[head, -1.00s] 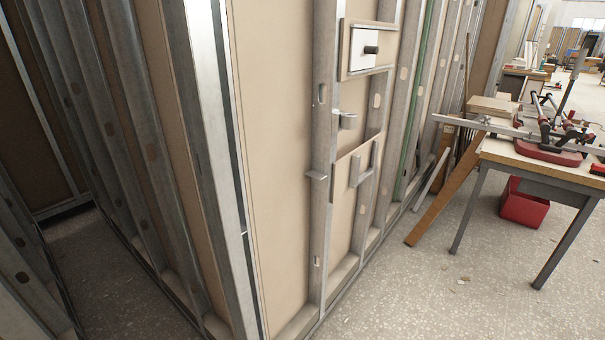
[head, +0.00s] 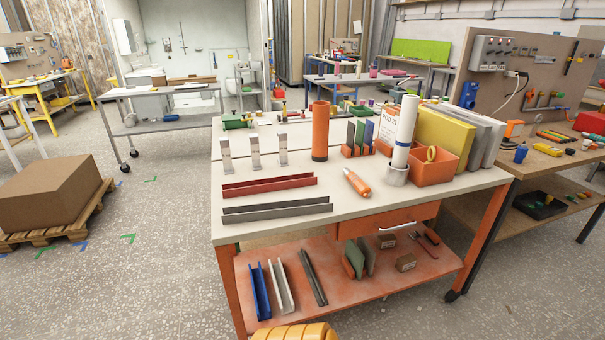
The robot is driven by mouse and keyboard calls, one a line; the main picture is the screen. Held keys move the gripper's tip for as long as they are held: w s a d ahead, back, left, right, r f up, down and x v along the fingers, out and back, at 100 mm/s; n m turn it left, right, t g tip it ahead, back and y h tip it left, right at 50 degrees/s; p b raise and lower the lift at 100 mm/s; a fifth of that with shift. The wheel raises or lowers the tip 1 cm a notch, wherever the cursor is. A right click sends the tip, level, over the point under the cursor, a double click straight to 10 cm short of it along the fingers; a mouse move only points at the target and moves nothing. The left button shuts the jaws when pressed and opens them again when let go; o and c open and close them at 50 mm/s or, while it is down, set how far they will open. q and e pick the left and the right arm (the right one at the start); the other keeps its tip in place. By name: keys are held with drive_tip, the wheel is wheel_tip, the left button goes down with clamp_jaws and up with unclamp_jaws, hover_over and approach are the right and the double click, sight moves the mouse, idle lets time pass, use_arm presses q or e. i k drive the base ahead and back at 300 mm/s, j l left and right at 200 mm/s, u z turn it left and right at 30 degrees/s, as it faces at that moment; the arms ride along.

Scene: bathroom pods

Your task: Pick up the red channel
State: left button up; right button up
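The red channel (head: 268,186) lies on the white top of the orange workbench (head: 290,207), toward its left side. It is a long, low U-shaped piece lying roughly left to right. A grey channel (head: 277,209) lies in front of it, nearer the bench's front edge, with a gap between them. Neither of my grippers shows in the head view.
Metal brackets (head: 254,151) and an orange cylinder (head: 320,131) stand behind the red channel. An orange-handled tool (head: 357,183) lies to its right. The lower shelf (head: 345,285) holds blue, white and dark channels. Floor is open left of the bench, before a cardboard box (head: 55,192).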

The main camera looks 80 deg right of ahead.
sight(231, 190)
drive_tip(key=z, duration=2.5)
